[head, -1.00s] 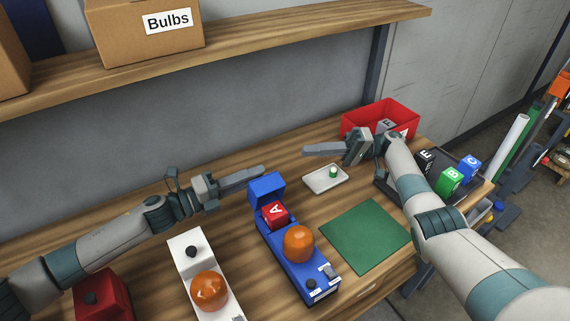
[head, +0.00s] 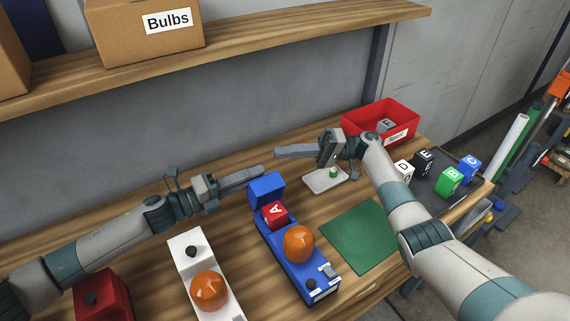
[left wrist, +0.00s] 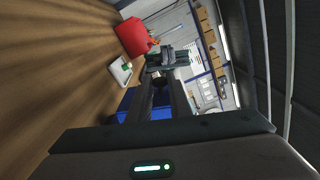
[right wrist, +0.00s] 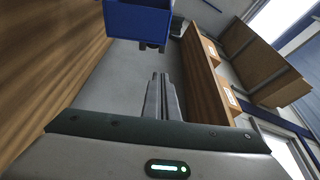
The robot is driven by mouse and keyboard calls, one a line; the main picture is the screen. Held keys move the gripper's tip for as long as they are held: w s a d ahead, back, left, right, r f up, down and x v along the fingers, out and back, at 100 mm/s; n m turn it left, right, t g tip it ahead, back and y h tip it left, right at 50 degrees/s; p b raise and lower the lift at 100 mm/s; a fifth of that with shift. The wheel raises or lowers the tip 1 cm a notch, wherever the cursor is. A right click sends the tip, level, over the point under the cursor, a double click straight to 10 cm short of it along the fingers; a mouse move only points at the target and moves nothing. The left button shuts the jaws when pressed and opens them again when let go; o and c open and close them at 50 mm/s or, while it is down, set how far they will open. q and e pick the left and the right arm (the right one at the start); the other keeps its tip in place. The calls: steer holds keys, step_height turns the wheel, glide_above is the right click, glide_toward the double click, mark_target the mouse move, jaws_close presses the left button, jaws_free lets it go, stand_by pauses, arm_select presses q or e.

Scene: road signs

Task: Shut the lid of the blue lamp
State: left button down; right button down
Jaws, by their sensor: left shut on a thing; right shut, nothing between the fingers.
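The blue lamp (head: 294,262) stands on the bench, with an orange dome and a red cube marked A (head: 275,213) in its open compartment. Its blue lid (head: 267,187) stands raised at the far end; it also shows in the left wrist view (left wrist: 126,103) and the right wrist view (right wrist: 138,20). My left gripper (head: 263,169) is shut on the lid at its upper edge; the exact contact is hard to see. My right gripper (head: 277,152) is shut and empty, just behind and above the lid, its fingers pointing left.
A white lamp (head: 193,260) and a red block-like unit (head: 101,296) stand to the left. A small white tray (head: 322,185), a green mat (head: 360,238) and a red bin (head: 405,118) lie to the right. A shelf (head: 250,45) runs above the bench.

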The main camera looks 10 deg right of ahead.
arm_select(q)
steer(key=shift+s, duration=0.1)
arm_select(e)
steer(key=s, duration=0.2)
steer(key=s+a+f, duration=0.1)
steer(key=shift+s, duration=0.3)
